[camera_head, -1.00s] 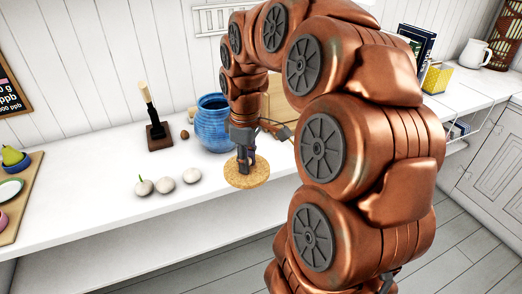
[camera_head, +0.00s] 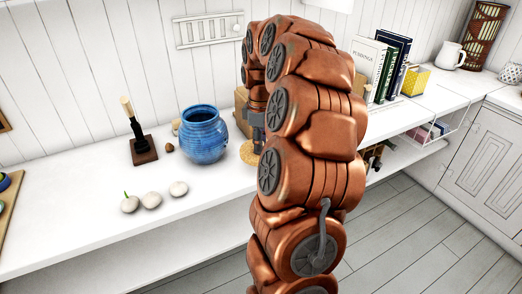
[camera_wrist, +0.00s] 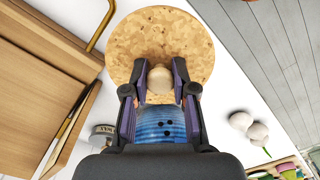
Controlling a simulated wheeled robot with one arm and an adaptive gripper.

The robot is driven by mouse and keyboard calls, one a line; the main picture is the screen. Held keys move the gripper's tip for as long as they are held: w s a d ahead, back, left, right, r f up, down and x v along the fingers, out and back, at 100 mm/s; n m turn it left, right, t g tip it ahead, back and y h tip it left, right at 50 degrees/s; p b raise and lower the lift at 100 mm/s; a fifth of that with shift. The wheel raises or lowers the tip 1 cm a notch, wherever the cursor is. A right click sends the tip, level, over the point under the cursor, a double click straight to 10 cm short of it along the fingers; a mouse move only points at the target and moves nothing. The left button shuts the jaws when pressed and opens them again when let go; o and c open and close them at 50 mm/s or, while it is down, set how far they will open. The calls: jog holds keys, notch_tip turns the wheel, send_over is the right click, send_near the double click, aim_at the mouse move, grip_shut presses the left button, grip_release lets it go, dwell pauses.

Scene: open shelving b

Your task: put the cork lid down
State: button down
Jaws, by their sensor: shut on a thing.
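The cork lid is a round tan disc with a small pale knob. In the wrist view the lid (camera_wrist: 160,35) shows nearly whole, with my gripper (camera_wrist: 163,82) shut on its knob (camera_wrist: 180,78). In the head view the lid (camera_head: 247,155) is just right of the blue jar, partly hidden by my arm; my gripper (camera_head: 257,135) is above it. I cannot tell whether the lid touches the white counter (camera_head: 85,190). The blue jar (camera_head: 203,136) stands upright on the counter and also shows behind the fingers in the wrist view (camera_wrist: 158,124).
Several white bulbs (camera_head: 151,200) lie in front of the jar. A dark wooden stand with a pale-tipped handle (camera_head: 142,148) is to its left. A wooden box (camera_head: 242,105) stands behind my gripper, and books (camera_head: 378,68) stand further right.

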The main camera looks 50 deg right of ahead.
jog(key=shift+d+f, duration=0.1)
jog(key=shift+d, duration=0.25)
jog(key=shift+f, duration=1.7)
jog(key=shift+f, duration=0.2)
jog(key=c, duration=0.9)
grip_release()
jog(key=shift+w, duration=0.1)
jog(key=shift+c, duration=0.2)
notch_tip(320, 180, up, 12)
jog(key=shift+r, duration=0.25)
